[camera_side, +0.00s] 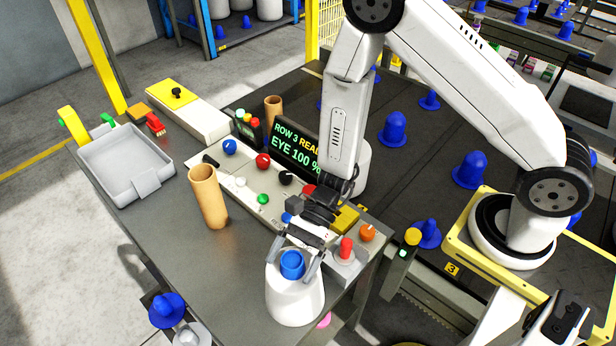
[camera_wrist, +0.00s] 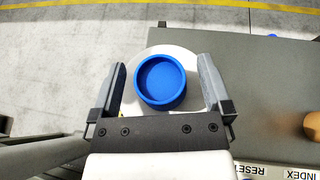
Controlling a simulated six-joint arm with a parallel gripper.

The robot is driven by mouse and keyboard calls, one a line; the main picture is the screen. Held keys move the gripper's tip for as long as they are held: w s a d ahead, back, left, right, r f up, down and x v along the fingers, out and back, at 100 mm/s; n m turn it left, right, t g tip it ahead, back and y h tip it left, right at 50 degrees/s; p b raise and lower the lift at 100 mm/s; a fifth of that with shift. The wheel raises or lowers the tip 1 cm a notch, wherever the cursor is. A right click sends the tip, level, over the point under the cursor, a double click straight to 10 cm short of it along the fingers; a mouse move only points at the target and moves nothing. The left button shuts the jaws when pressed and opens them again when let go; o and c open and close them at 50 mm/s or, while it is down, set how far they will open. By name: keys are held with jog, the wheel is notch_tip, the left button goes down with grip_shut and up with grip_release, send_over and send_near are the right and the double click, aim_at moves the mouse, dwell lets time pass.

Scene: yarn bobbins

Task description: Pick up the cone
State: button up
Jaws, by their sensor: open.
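The cone (camera_side: 294,298) is a white yarn cone with a blue top (camera_side: 292,264), standing upright at the table's near corner. In the wrist view its round blue top (camera_wrist: 160,81) is a hollow cup between my fingers, with the white yarn body (camera_wrist: 186,55) around it. My gripper (camera_side: 294,256) is open and comes down over the cone's top, one finger on each side. In the wrist view my gripper (camera_wrist: 161,88) shows a gap between each finger and the blue top. The cone's far side is hidden.
A control panel (camera_side: 240,186) with coloured knobs and a display (camera_side: 294,150) stands behind. A brown cardboard tube (camera_side: 208,198) stands to the left, and a grey tray (camera_side: 126,162) lies farther left. A red button (camera_side: 346,248) is close on the right. Bare table (camera_side: 180,240) lies left of the cone.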

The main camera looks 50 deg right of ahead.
grip_shut()
jog(key=shift+r, duration=0.25)
dwell(0.4)
jog(key=shift+r, duration=4.8)
